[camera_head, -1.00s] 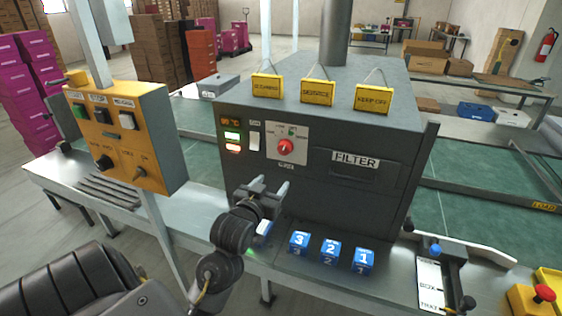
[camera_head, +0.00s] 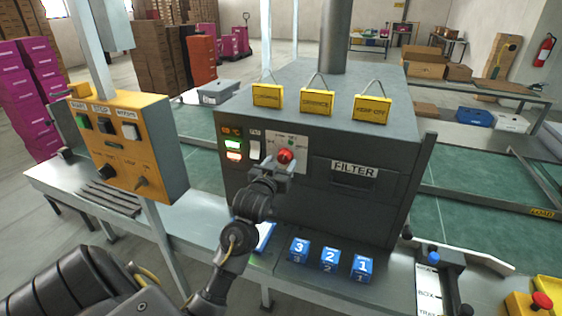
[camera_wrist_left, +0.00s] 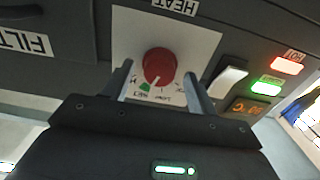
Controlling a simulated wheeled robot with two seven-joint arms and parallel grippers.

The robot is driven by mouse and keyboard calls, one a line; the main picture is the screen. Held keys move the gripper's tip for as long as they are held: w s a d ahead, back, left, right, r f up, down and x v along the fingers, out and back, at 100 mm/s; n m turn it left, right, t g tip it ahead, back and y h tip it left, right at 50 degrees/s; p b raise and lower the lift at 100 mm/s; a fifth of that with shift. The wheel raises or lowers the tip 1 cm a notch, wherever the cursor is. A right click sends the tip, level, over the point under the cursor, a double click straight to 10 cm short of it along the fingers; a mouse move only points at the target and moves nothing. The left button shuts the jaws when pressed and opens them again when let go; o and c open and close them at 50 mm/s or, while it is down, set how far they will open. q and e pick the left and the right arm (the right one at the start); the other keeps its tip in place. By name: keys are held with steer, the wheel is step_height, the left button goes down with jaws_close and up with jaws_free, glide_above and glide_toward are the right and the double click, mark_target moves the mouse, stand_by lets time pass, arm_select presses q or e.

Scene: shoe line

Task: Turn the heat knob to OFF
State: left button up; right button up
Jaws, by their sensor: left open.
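The red round heat knob (camera_head: 285,156) sits on a white plate on the front of the dark grey machine (camera_head: 310,200). In the left wrist view the knob (camera_wrist_left: 158,65) appears upside down with its plate, and a HEAT label is at the top edge. A pale pointer mark shows near the knob's lower edge; the setting it marks is hard to read. My left gripper (camera_head: 279,168) is open in front of the knob. In the wrist view its fingers (camera_wrist_left: 157,86) stand on either side of the knob's lower part, with gaps visible. My right gripper is out of view.
A white rocker switch (camera_head: 255,147) and lit green and red displays (camera_head: 233,150) are left of the knob. A FILTER drawer (camera_head: 354,172) is to the right. Blue numbered blocks (camera_head: 330,258) stand on the ledge below. Yellow tags (camera_head: 317,102) hang above. An orange control box (camera_head: 125,150) stands left.

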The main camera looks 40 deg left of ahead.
arm_select(q)
steer(key=shift+w+a, duration=0.1)
steer(key=shift+w, duration=0.25)
steer(key=c, duration=1)
steer(key=shift+r+n+p, duration=0.15)
steer(key=shift+n+p, duration=0.95)
steer(key=n+p, duration=0.3)
steer(key=n, duration=0.1)
steer(key=n+p, duration=0.3)
steer(key=n, duration=0.1)
steer(key=shift+n, duration=0.4)
steer(key=n+p, duration=0.3)
steer(key=n, duration=0.1)
steer(key=shift+n, duration=0.4)
